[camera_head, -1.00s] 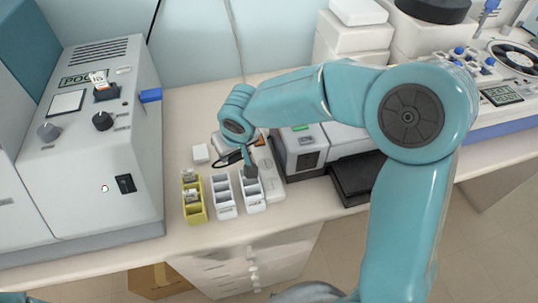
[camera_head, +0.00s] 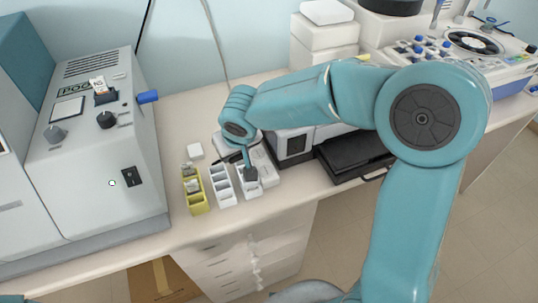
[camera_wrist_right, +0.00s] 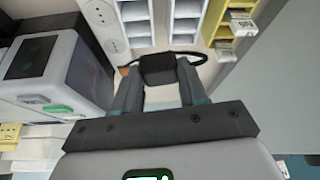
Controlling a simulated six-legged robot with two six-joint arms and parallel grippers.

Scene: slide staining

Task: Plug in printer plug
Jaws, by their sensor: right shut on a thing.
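My right gripper (camera_wrist_right: 158,88) is shut on a black plug (camera_wrist_right: 158,68), with its black cable (camera_wrist_right: 200,56) looping off to the right in the wrist view. In the head view the dark plug (camera_head: 250,173) is low over the right white rack, beside the white power strip (camera_head: 267,170). The strip, with round sockets, also shows in the wrist view (camera_wrist_right: 104,28); the plug is apart from it there. The grey printer (camera_head: 293,146) stands just right of the strip; a grey machine with a dark panel, seemingly this printer, shows in the wrist view (camera_wrist_right: 50,68). My left gripper is out of view.
Two white racks (camera_head: 222,186) and a yellow rack (camera_head: 193,191) holding small items stand left of the strip. A large grey machine (camera_head: 90,150) fills the left; a black tray (camera_head: 352,160) is at right.

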